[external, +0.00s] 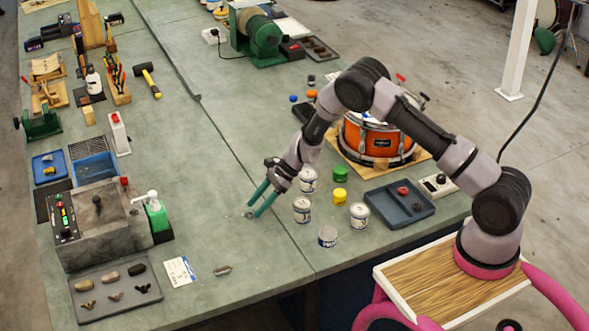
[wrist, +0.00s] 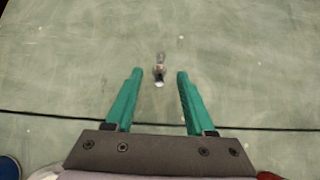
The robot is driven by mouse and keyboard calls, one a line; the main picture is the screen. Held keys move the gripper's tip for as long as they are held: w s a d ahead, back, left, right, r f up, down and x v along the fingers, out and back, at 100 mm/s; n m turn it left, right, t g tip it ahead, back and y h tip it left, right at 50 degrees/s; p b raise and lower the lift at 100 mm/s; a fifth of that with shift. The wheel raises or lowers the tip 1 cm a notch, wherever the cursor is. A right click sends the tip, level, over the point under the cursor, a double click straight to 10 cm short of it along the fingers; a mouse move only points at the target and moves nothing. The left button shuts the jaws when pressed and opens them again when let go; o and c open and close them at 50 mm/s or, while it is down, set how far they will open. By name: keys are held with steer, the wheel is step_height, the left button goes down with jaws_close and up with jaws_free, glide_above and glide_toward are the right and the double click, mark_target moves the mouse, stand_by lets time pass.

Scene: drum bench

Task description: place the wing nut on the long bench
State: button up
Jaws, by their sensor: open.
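A small shiny metal piece, which looks like the wing nut (wrist: 159,70), lies on the green-grey surface of the long bench (external: 215,150). In the wrist view it is centred between my two green fingertips, with a gap on both sides. In the external view the wing nut (external: 247,214) is a small grey spot at the fingertips. My gripper (external: 254,210) is open, pointing down at the bench top, and touches nothing that I can see. The exact shape of the piece is too small to make out.
Several small paint cans (external: 302,209) stand right of my gripper, near a drum (external: 372,140) and a dark blue tray (external: 405,218). A grey tray (external: 90,318) with small dark parts and a loose metal piece (external: 222,270) are at the front left.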

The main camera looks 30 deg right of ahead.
steer(key=s+d+r+n+t, duration=0.1)
steer(key=s+d+r+n, duration=0.15)
steer(key=d+r, duration=0.65)
steer(key=s+d+r+n+h, duration=0.15)
steer(key=s+d+r, duration=0.25)
steer(key=r, duration=1)
steer(key=s+d+r+n+t, duration=0.1)
steer(key=s+d+r+n, duration=0.15)
steer(key=d+r, duration=0.65)
steer(key=s+d+r+n+t+h, duration=0.1)
steer(key=s+d+r+n, duration=0.1)
steer(key=s+d+r, duration=0.2)
steer(key=s+d+r+n+t+h, duration=0.2)
steer(key=s+d+r+n, duration=0.1)
steer(key=s, duration=0.8)
steer(key=s+d+r+n+t+h, duration=0.2)
steer(key=s+d+r, duration=0.3)
steer(key=s, duration=0.3)
steer(key=shift+d+r, duration=0.2)
steer(key=shift+d, duration=0.5)
